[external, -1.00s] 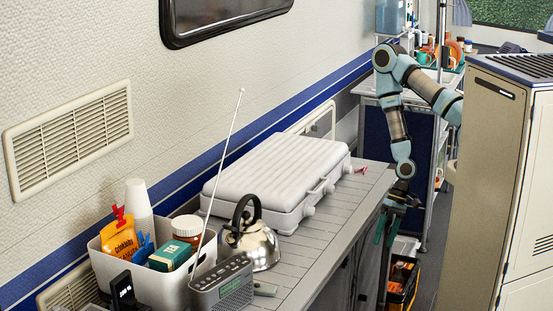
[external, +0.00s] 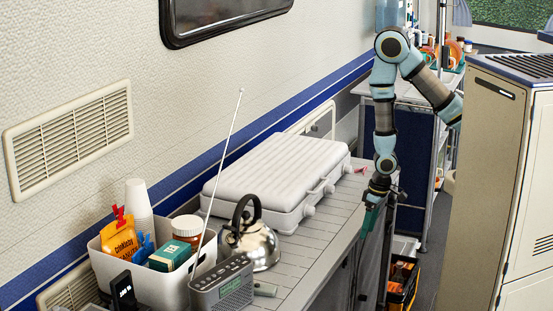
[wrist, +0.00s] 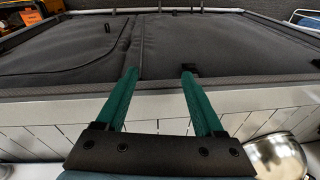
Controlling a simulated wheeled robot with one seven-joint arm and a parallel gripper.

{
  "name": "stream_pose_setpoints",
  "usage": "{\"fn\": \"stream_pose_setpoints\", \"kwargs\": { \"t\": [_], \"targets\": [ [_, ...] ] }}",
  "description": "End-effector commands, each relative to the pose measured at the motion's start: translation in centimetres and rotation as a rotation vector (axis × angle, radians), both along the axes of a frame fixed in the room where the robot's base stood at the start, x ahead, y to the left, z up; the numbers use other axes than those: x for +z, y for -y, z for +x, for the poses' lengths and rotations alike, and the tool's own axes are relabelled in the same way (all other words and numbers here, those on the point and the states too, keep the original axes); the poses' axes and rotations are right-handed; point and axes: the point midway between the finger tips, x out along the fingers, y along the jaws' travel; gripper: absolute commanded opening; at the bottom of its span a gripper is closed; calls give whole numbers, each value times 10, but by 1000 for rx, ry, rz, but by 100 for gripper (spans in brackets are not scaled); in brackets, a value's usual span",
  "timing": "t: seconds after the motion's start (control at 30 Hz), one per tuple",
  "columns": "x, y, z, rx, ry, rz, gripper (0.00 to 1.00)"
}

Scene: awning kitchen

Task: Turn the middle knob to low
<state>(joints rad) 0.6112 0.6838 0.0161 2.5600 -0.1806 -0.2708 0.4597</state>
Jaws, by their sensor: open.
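The white camping stove case (external: 270,180) lies with its lid closed on the slatted counter. Several small white knobs stick out along its right-hand side in the external view; the middle knob (external: 329,188) sits between the near one and the far one. Their settings are too small to read. My gripper (external: 368,222) points down by the counter's front edge, to the right of the knobs and apart from them. In the wrist view its two teal fingers (wrist: 159,75) are spread with nothing between them. The knobs are not visible there.
A steel kettle (external: 252,240) stands on the counter near the case; part of it shows in the wrist view (wrist: 275,158). A radio (external: 222,287) and a white bin (external: 118,268) are nearer. A tall beige cabinet (external: 492,180) stands right, across the aisle.

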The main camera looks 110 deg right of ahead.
Motion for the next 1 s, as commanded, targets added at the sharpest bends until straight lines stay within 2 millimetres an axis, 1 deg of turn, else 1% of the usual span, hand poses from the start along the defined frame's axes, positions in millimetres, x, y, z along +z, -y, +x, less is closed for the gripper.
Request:
{"fn": "stream_pose_setpoints", "kwargs": {
  "t": [0.03, 0.27, 0.6, 0.8, 1.0],
  "targets": [
    [3, -2, 7, 20, 3, -18, 70],
    [23, -15, 29, 96, 12, -78, 70],
    [52, -46, 57, 194, 48, -133, 70],
    [63, -60, 66, 224, 65, -143, 70],
    [67, -65, 68, 235, 70, -146, 70]
  ]
}}
